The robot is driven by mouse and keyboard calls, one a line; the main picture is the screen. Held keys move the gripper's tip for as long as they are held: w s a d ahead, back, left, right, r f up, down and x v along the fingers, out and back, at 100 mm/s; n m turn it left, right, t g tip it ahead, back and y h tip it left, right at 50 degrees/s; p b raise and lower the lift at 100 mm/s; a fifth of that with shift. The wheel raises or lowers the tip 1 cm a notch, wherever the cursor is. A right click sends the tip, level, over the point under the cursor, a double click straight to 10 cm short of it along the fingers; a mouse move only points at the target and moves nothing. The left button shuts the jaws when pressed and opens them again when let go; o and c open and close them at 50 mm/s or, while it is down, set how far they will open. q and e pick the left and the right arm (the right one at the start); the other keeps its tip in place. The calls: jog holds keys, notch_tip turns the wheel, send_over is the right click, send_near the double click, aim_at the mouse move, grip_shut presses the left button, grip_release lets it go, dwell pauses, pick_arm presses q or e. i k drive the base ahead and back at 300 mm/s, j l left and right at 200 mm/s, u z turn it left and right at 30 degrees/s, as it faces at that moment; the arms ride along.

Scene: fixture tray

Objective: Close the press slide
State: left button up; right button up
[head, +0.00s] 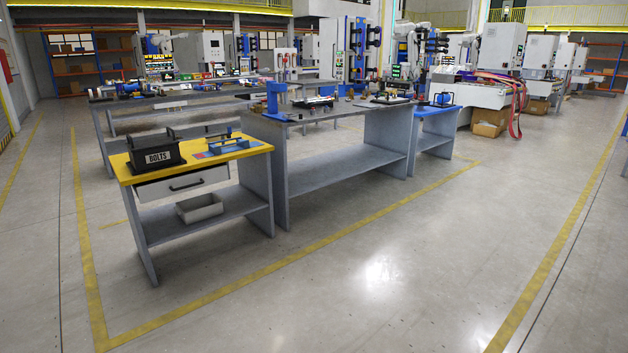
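A blue upright device that looks like a small press (273,98) stands at the left end of the grey workbench (340,122). It is far from me, and I cannot tell whether a slide on it is open or shut. A dark flat fixture (313,103) with a light-coloured top lies to its right on the same bench. Another flat fixture (390,99) lies near the bench's right end. Neither of my grippers is in view.
A yellow-topped bench (190,161) holds a black BOLTS box (156,156) and a blue fixture (228,145). A blue table (436,111) with a blue-framed object (442,99) adjoins the grey bench on the right. The floor (400,260) in front is clear.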

aim_at(294, 116)
jog(key=i, duration=0.85)
jog(key=i+z, duration=0.1)
jog(key=i, duration=0.7)
jog(key=i+j, duration=0.15)
jog(key=i, duration=0.7)
jog(key=i+j, duration=0.1)
jog(key=i, duration=0.7)
jog(key=i+z, duration=0.1)
jog(key=i, duration=0.75)
jog(key=i+j+u, duration=0.15)
jog(key=i+u, duration=0.15)
jog(key=i, duration=0.25)
jog(key=i+u, duration=0.3)
jog(key=i, duration=0.25)
